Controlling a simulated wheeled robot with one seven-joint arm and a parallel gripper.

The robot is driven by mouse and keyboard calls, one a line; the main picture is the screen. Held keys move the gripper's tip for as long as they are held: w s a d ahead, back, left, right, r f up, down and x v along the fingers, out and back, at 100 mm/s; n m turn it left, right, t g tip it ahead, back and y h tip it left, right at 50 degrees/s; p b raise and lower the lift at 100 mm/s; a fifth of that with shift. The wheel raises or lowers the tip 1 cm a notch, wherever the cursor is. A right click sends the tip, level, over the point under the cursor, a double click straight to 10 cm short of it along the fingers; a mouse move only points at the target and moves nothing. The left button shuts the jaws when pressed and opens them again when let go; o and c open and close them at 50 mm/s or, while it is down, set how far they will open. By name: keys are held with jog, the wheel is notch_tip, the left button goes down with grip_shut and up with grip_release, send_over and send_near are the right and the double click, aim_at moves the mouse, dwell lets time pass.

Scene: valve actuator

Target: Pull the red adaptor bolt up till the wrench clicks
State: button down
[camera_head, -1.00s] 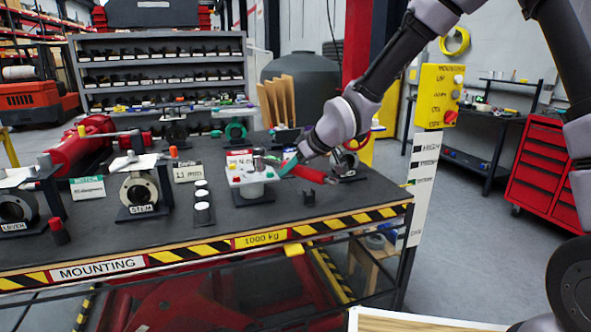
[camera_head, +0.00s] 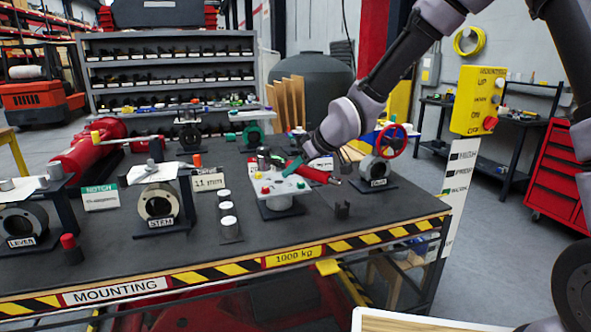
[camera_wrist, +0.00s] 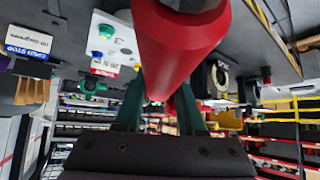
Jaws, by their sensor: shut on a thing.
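My gripper (camera_head: 294,166) has green fingers and is shut on a red cylindrical handle (camera_head: 314,174), which looks like the wrench's. In the wrist view the handle (camera_wrist: 178,45) is large and lies between the green fingers (camera_wrist: 160,108). In the head view it slants down to the right, just above and behind a white plate (camera_head: 283,190) on a dark stand. A small red bolt head (camera_head: 266,190) shows on the plate, beside green ones. The wrench's far end and its contact with any bolt are hidden.
A flanged valve with a red handwheel (camera_head: 391,141) stands close right of the handle. A mount labelled STEM (camera_head: 158,203) and several white-topped cylinders (camera_head: 229,224) stand to the left. A yellow button box (camera_head: 479,98) is at right.

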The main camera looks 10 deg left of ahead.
jog(key=shift+f, duration=0.1)
jog(key=shift+f, duration=3.4)
jog(key=shift+s+a+m+t+h, duration=0.2)
jog(key=shift+s+a+m+t, duration=0.15)
jog(key=shift+s+m, duration=0.15)
jog(key=shift+s+a+m+t+h, duration=0.2)
jog(key=shift+s+a+m+t, duration=0.1)
jog(key=shift+s+m, duration=0.2)
jog(key=shift+s+a+m+t+h, duration=0.6)
jog(key=shift+s+a+m, duration=0.2)
jog(key=shift+m, duration=0.3)
